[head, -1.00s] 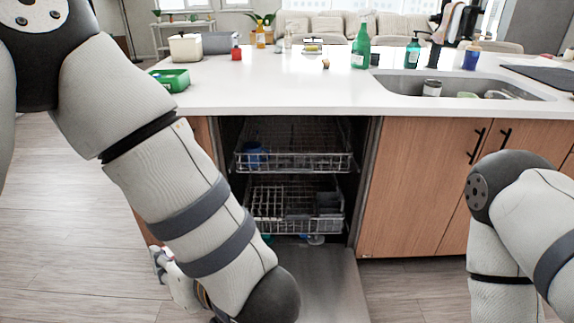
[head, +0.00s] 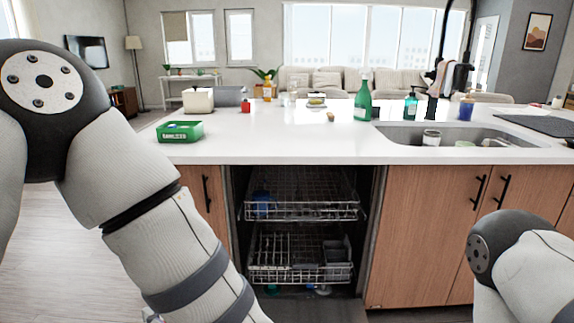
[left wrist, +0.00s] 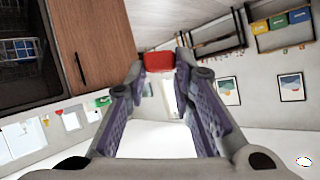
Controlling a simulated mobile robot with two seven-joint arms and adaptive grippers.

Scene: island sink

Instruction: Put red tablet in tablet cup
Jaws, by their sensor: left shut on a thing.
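In the left wrist view my left gripper (left wrist: 159,64) is shut on a red tablet (left wrist: 159,60), a small block held between its fingertips. The tablet is clear of any surface there. In the head view my left forearm runs down out of the frame, and neither the tablet nor the fingers can be made out there. I cannot identify the tablet cup in either view. The open dishwasher (head: 300,305) stands ahead, under the counter. My right gripper is out of view.
The upper rack (head: 310,211) holds a blue item, and the lower rack (head: 300,274) a grey basket. A green box (head: 180,132) and several bottles stand on the white counter (head: 270,147). The sink (head: 455,135) is at right. Cabinet doors flank the dishwasher.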

